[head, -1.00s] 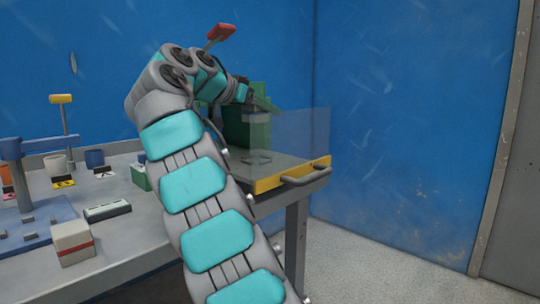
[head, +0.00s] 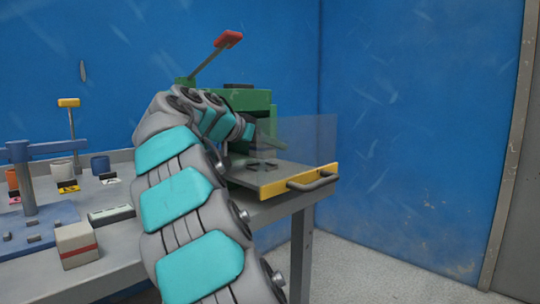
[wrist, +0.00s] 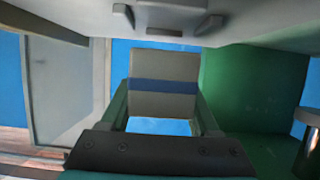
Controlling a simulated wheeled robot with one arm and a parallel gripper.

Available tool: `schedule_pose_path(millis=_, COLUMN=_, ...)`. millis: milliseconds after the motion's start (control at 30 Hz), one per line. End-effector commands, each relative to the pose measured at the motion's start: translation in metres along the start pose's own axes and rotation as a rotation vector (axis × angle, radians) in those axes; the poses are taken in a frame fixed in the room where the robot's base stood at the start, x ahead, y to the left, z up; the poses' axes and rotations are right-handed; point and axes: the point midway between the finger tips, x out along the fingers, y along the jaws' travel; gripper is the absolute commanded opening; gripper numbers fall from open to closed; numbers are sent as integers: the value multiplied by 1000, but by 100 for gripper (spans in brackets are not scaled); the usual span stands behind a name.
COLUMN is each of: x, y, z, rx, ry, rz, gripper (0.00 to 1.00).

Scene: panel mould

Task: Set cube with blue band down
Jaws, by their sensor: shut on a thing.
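The cube with the blue band (wrist: 164,92) is pale grey with a blue stripe across its face. In the wrist view it sits between the two green fingers of my gripper (wrist: 162,108), which is shut on it.
The press's red-tipped lever (head: 228,40) rises above my arm. A clear guard (head: 310,140) stands at the plate's right.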

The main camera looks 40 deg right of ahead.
Motion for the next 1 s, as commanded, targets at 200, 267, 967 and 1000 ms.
schedule_pose_path(millis=200, x=8, y=1, z=21, rx=-1, ry=1, rz=2, gripper=0)
schedule_pose_path(millis=267, x=9, y=0, z=24, rx=1, ry=2, rz=-1, gripper=0)
schedule_pose_path(millis=967, x=10, y=0, z=27, rx=1, ry=0, rz=-1, gripper=92)
schedule_pose_path(millis=1000, x=10, y=0, z=27, rx=1, ry=0, rz=-1, gripper=92)
